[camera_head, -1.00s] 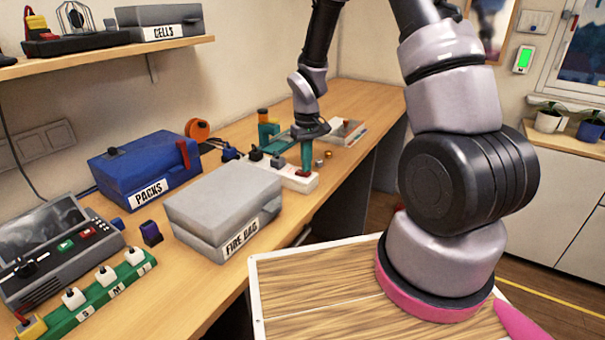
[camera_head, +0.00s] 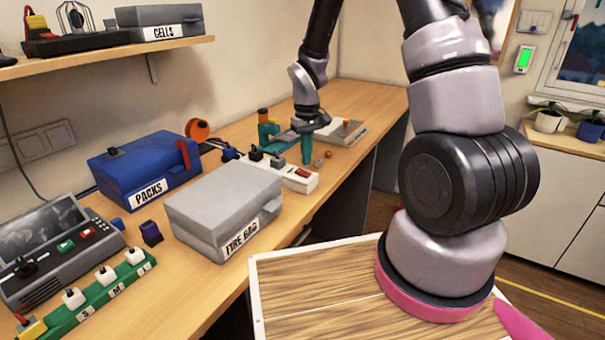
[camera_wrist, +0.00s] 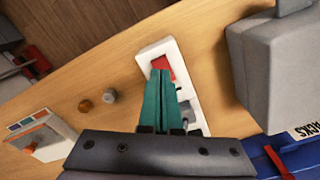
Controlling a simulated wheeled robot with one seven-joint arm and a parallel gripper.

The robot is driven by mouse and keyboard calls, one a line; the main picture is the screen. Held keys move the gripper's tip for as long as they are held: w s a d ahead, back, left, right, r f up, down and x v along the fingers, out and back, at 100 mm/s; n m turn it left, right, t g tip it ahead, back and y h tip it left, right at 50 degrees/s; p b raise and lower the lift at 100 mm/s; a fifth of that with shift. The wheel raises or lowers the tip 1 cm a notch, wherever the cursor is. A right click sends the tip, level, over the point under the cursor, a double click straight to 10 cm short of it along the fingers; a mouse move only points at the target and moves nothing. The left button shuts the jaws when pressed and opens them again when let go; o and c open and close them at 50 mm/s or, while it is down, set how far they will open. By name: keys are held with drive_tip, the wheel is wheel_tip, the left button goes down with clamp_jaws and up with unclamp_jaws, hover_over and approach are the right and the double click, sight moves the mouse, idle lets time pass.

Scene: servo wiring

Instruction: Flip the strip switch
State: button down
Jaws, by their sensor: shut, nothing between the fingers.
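The white power strip (camera_head: 310,182) lies on the bench, with dark and grey plugs in it and a red rocker switch (camera_head: 303,173) at its near end. In the wrist view the red switch (camera_wrist: 163,66) shows just beyond the fingertips, and the white strip (camera_wrist: 148,55) runs under the fingers. My gripper (camera_head: 307,162) has teal fingers pointing down, above or just beside the strip near the switch. The fingers are shut together and empty, also in the wrist view (camera_wrist: 160,75). I cannot tell whether the fingertips touch anything.
The grey FIRE BAG case (camera_head: 215,200) stands left of the strip, with the blue PACKS case (camera_head: 145,165) behind it. Bare bench lies around the knobs.

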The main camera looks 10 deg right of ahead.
drive_tip(key=shift+r, duration=2)
wheel_tip(320, 180, up, 18)
drive_tip(key=r+m+t, duration=0.1)
drive_tip(key=m+t, duration=0.2)
drive_tip(key=m, duration=0.1)
hover_over(307, 174)
drive_tip(key=s+d, duration=0.4)
drive_tip(key=s, duration=0.2)
drive_tip(key=s+d+r+m+t+y, duration=0.1)
drive_tip(key=s+r+m+t+y, duration=0.1)
drive_tip(key=s+r, duration=0.8)
drive_tip(key=s+m+t, duration=0.1)
drive_tip(key=s+t, duration=0.1)
drive_tip(key=s, duration=0.2)
drive_tip(key=shift+d, duration=0.35)
drive_tip(key=shift+r, duration=0.1)
